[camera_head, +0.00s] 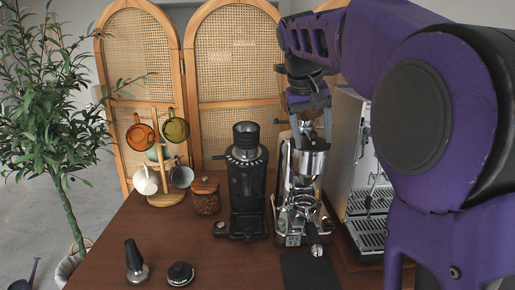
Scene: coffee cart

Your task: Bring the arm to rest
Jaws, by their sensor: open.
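My purple arm (375,45) reaches in from the right side of the head view and bends down toward the middle. My gripper (309,128) points down over the silver grinder (298,205) on the cart. Its fingers are apart, on either side of the grinder's top. I cannot tell whether they touch it. My arm hides part of the espresso machine (352,150) and the right side of the cart.
A black grinder (247,185) stands just left of the silver one. A jar of beans (206,196), a mug tree (161,196) with several cups, a tamper (136,262) and a black round tool (180,274) stand further left. The front middle of the wooden top (225,265) is clear.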

